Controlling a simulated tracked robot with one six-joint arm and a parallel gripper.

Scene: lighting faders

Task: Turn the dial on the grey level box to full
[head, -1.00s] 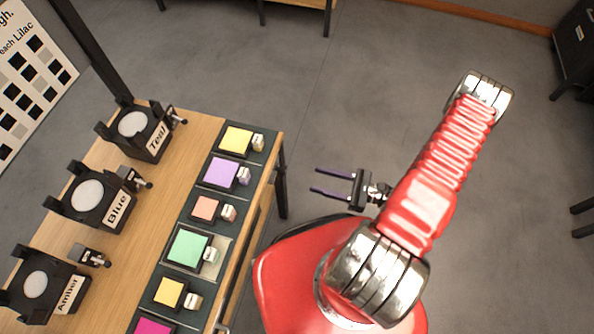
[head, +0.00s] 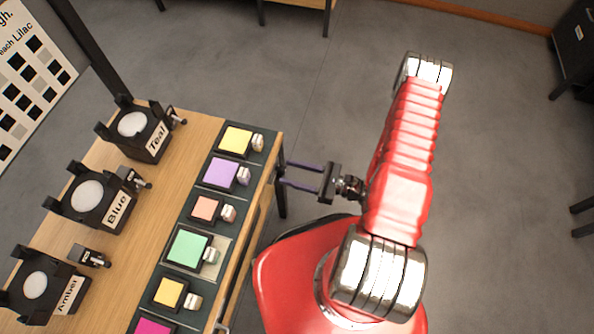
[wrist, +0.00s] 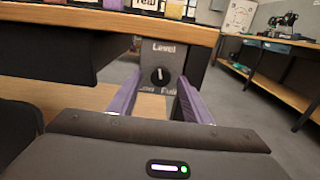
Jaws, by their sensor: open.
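The grey level box shows in the wrist view (wrist: 163,58), fixed below the table's front edge and marked "Level" at the top. Its round black dial (wrist: 160,76) carries a light pointer line that stands close to upright. The labels "Low" and "Full" are below the dial, at left and right, partly cut by my gripper. My gripper (wrist: 155,100) is open and empty, with its purple fingers on either side of the dial in this view and apart from it. In the head view my gripper (head: 283,173) points left at the table's right edge. The box is hidden there.
The wooden table (head: 185,165) holds stands labelled Teal (head: 148,135), Blue (head: 100,198) and Amber (head: 42,285). Several coloured squares line its right side. A dark table leg stands beside the level box. The floor (head: 480,220) to the right is clear.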

